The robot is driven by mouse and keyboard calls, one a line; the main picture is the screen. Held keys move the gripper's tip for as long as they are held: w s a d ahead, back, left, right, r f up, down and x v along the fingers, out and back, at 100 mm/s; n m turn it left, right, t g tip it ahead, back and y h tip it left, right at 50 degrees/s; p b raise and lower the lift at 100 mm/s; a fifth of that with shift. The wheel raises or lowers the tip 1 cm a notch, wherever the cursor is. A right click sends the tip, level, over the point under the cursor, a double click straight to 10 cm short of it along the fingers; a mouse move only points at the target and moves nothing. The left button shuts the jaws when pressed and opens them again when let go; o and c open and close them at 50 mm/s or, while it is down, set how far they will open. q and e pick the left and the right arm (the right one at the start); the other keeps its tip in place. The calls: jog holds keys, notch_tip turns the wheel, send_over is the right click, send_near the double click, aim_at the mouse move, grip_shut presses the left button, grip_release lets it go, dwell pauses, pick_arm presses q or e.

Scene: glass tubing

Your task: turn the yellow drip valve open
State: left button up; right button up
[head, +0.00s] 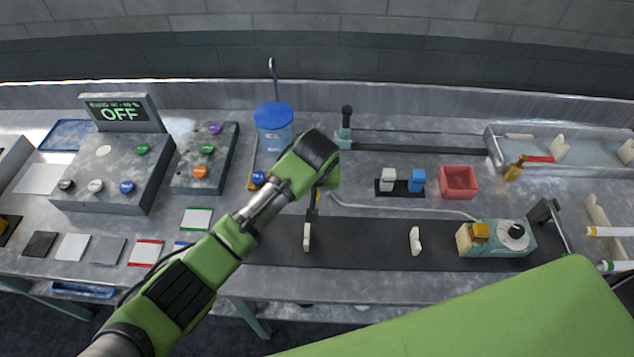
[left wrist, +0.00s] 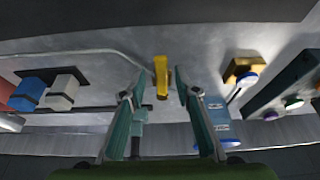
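The yellow drip valve (left wrist: 161,76) shows in the left wrist view as an upright yellow handle near the middle. My left gripper (left wrist: 159,73) is open, with one teal finger on each side of the handle. Gaps show between the fingers and the handle, so it is not gripped. In the head view my left gripper (head: 328,180) hangs over the middle of the bench and hides most of the valve; only a small bit of yellow shows beside it. My right gripper is not in view.
Behind my gripper stands a blue-lidded container (head: 273,130). Button panels (head: 120,175) are at the left, with a sign reading OFF. A small rack with white and blue blocks (head: 417,181) and a red bin (head: 458,182) are to the right. A dark strip (head: 360,245) runs along the front.

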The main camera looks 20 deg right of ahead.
pick_arm(q)
jog(key=v, duration=1.1)
jog(key=shift+s+r, duration=0.2)
jog(key=shift+r, duration=0.15)
jog(key=shift+a+f, duration=0.1)
